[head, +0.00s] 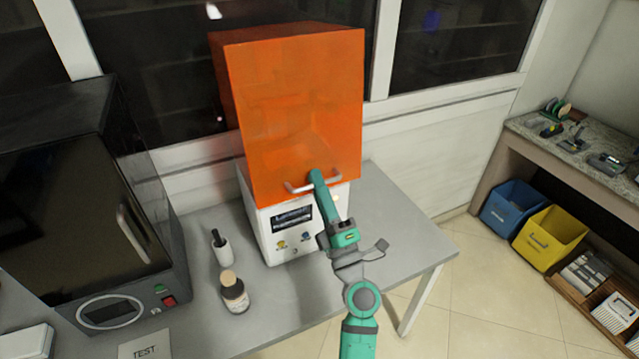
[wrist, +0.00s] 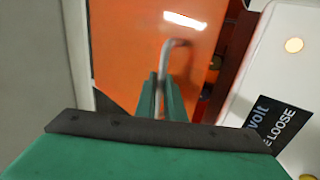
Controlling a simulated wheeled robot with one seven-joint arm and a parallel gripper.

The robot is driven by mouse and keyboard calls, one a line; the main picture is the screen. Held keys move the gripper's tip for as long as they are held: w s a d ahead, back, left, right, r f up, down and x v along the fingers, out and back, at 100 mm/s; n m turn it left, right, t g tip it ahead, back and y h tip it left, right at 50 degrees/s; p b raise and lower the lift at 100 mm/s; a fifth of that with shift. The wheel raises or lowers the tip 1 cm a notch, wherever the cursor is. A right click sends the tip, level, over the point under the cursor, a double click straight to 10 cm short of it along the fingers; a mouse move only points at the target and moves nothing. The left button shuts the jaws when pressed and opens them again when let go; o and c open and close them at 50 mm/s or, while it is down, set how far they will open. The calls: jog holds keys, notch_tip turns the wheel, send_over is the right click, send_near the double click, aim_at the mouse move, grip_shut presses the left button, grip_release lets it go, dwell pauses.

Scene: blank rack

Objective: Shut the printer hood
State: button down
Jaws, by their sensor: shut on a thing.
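The printer hood (head: 293,110) is a large orange, see-through box on top of the white printer base (head: 283,235). The hood's front face stands nearly upright, and its lower edge is close to the top of the base. A grey bar handle (head: 298,188) runs along the bottom of the front face. My gripper (head: 318,177) is at the right part of this handle. In the wrist view, the green fingers (wrist: 161,98) are shut on the handle (wrist: 173,46), with the orange hood (wrist: 135,40) behind. The exact gap between hood and base is hard to tell.
A black machine (head: 85,190) stands on the left of the grey table (head: 390,215). Blue (head: 512,210) and yellow (head: 548,238) bins sit under a side bench. The table's right end is clear.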

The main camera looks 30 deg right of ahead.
jog(key=c, duration=2.1)
grip_release()
jog(key=shift+w+f, duration=0.1)
jog(key=s+f, duration=0.1)
jog(key=s, duration=0.4)
jog(key=s+a, duration=0.1)
jog(key=s, duration=0.4)
jog(key=s+a+f, duration=0.1)
jog(key=s, duration=0.5)
jog(key=shift+f, duration=0.35)
jog(key=shift+s, duration=0.1)
jog(key=shift+c, duration=0.4)
